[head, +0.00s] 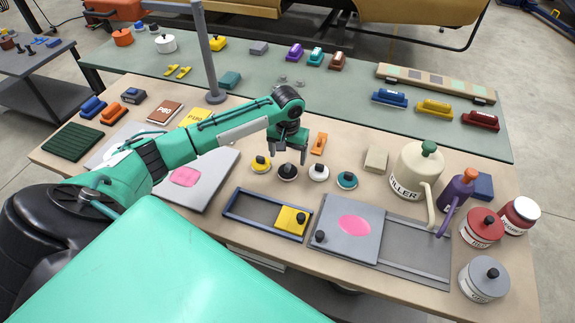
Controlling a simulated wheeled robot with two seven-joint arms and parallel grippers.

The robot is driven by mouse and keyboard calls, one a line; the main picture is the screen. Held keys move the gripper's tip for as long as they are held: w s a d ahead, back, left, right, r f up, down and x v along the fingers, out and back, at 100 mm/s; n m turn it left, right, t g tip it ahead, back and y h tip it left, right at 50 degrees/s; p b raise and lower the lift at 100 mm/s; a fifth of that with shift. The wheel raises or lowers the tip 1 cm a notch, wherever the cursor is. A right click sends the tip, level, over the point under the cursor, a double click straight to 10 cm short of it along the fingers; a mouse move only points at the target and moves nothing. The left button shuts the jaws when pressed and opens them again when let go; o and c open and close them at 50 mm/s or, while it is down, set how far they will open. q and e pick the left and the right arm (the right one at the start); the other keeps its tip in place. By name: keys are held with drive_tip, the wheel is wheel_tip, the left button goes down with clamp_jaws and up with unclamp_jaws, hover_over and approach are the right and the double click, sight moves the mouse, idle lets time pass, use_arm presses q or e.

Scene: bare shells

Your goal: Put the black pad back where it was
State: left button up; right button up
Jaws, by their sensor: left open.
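The black pad (288,174) is a small round disc with a knob. It sits on the near tan table in a row of similar pads, between a yellow pad (261,164) and a white pad (319,173), with a teal pad (347,181) at the right end. My left gripper (288,155) points down, open, just above and behind the black pad in the picture. Its fingers appear empty; I cannot tell whether they touch the knob. My right gripper is not in view.
A grey tray with a yellow block (291,221) and a grey sliding panel with a pink patch (352,235) lie in front. A filler jug (415,172), purple bottle (457,193) and several tins stand right. A grey post (206,60) rises behind my left arm.

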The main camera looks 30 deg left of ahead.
sight(287, 166)
use_arm(q)
wheel_tip(287, 166, up, 6)
drive_tip(key=shift+b, duration=0.35)
drive_tip(key=shift+s, duration=0.1)
idle(0.3)
